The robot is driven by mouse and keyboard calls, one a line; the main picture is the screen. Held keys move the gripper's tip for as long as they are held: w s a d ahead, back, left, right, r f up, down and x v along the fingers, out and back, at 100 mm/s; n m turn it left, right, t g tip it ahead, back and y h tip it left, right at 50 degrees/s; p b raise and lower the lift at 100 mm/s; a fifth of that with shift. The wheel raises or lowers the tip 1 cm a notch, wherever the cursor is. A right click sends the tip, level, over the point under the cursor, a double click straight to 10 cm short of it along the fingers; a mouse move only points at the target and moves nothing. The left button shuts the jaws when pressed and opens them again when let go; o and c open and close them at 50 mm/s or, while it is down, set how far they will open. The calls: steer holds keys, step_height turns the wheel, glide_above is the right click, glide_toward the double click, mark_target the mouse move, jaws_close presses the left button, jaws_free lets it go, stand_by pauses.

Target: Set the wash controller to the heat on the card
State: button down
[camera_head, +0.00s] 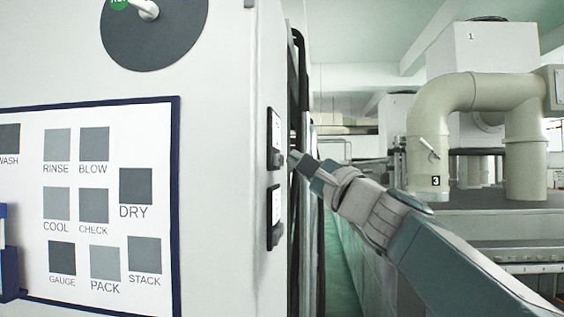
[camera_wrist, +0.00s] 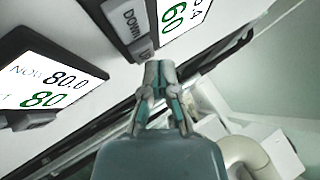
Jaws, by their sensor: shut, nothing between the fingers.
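Two wall controllers show edge-on in the head view, an upper one (camera_head: 275,138) and a lower one (camera_head: 275,217); their names cannot be read. In the wrist view one screen (camera_wrist: 45,82) reads NOW 80.0 with a green 80 under it. Another screen (camera_wrist: 178,18), partly cut off, shows a green 60. Beside that screen are a grey DOWN key (camera_wrist: 130,22) and a second key (camera_wrist: 144,48), its label partly hidden. My gripper (camera_wrist: 158,66) is shut and empty, its tips close to the second key; contact cannot be told. In the head view my gripper (camera_head: 293,157) is beside the upper controller. I cannot identify the heat card.
A blue-framed board (camera_head: 176,200) with grey squares labelled RINSE, BLOW, DRY and others hangs on the white cabinet face (camera_head: 228,60). A dark round dial (camera_head: 155,45) is above it. Beige pipes (camera_head: 435,115) stand at the right. A green-floored aisle (camera_head: 345,270) runs behind my arm.

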steer(key=shift+d, duration=0.3)
steer(key=shift+s+d, duration=0.1)
steer(key=shift+d, duration=2.4)
